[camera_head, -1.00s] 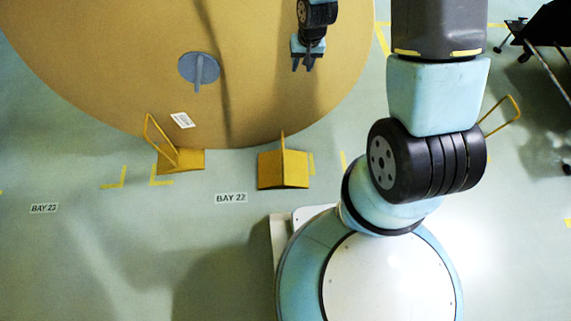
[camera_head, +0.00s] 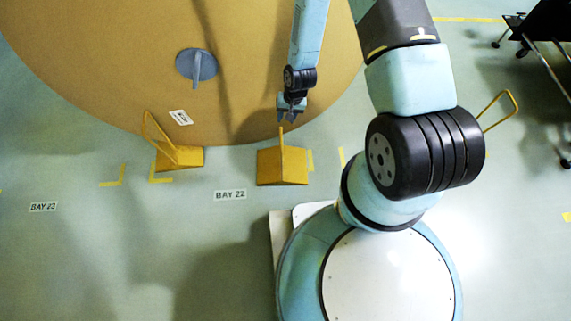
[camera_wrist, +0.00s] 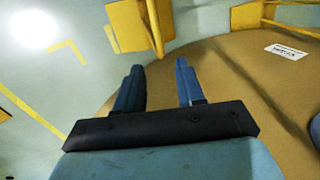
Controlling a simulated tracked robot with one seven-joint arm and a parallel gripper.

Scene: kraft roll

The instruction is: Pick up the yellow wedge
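A yellow wedge (camera_head: 283,167) with an upright handle stands on the floor at the front edge of the big brown roll, above the BAY 22 label. My gripper (camera_head: 291,118) is just above the handle's top in the head view. In the wrist view, my gripper (camera_wrist: 159,66) is open, its two blue fingers apart with nothing seen between them. The wedge (camera_wrist: 127,28) and its handle (camera_wrist: 153,25) show beyond the fingertips there. I cannot tell whether a finger touches the handle. A second yellow wedge (camera_head: 181,159) with a loop handle stands to the left.
The brown roll (camera_head: 110,75) with a grey hub (camera_head: 197,66) fills the upper left. A third yellow handle (camera_head: 509,97) shows behind my arm. A dark wheeled cart (camera_head: 545,40) stands at upper right. The floor before the wedges is clear.

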